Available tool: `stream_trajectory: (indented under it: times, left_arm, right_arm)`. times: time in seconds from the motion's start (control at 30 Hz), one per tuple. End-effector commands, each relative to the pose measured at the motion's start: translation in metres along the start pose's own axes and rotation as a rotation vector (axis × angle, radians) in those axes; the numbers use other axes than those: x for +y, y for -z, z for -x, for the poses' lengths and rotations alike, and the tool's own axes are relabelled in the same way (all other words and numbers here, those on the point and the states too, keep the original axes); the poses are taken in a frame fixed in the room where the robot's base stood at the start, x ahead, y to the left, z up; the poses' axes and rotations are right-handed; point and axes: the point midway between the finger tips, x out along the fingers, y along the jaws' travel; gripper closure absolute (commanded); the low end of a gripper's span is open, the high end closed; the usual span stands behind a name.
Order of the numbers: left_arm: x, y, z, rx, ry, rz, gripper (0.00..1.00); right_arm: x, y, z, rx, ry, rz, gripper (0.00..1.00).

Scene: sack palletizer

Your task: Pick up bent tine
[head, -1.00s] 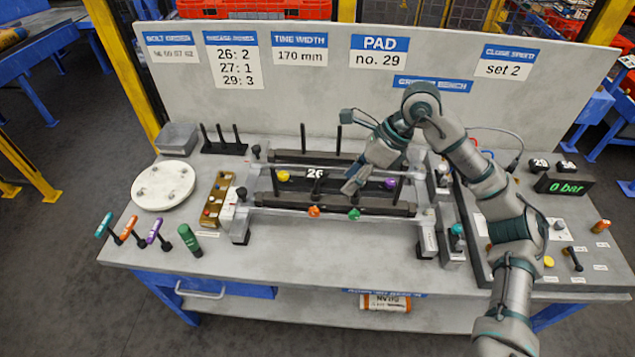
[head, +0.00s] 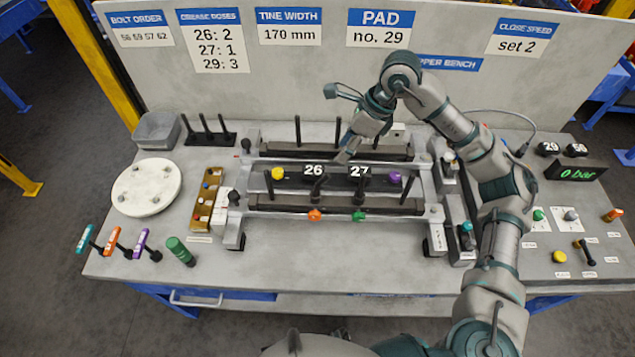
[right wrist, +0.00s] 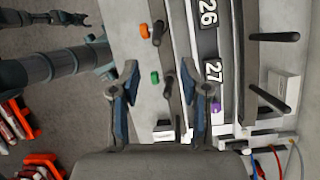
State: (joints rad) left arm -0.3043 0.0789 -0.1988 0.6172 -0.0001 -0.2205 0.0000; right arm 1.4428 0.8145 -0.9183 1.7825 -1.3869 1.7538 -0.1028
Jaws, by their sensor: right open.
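A dark tine (head: 318,188) beside the 26 label on the front rail looks bent; its top leans over, unlike the straighter tines beside it. In the right wrist view a dark bent piece (right wrist: 157,32) by the orange knob seems to be the same tine. My right gripper (head: 345,155) hangs above the clamp frame, right of and behind this tine. In the right wrist view its two blue-padded fingers (right wrist: 158,70) are spread, with nothing held between them; the front rail and green knob lie beneath. My left gripper is not seen in the head view.
Straight tines (head: 297,132) stand on the rear rail. An orange knob (head: 314,215) and a green knob (head: 359,215) sit at the front rail. A round white plate (head: 146,186) and coloured-handled tools (head: 141,240) lie left; a control panel (head: 575,250) is right. The front bench strip is clear.

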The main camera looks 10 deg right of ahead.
Motion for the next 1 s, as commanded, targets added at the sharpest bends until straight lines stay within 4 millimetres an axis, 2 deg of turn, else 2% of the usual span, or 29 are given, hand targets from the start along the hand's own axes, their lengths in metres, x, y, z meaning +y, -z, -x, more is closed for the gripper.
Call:
stream_trajectory:
  times: [0.1,0.3,0.53,0.8,1.0]
  left_arm:
    - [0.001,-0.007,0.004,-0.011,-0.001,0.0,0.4]
    - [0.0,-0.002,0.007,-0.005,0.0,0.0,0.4]
    - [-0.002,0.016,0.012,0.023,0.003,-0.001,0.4]
    - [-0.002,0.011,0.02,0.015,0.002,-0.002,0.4]
    - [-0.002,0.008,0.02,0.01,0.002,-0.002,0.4]
  right_arm:
    - [-0.001,0.0,-0.03,0.004,-0.006,-0.001,0.54]
    - [-0.002,-0.001,-0.064,0.002,-0.004,-0.001,0.54]
    - [0.003,-0.001,-0.082,0.002,-0.003,0.0,0.54]
    - [0.007,0.001,-0.12,0.001,-0.004,-0.002,0.54]
    - [0.006,0.001,-0.124,0.0,-0.002,-0.001,0.54]
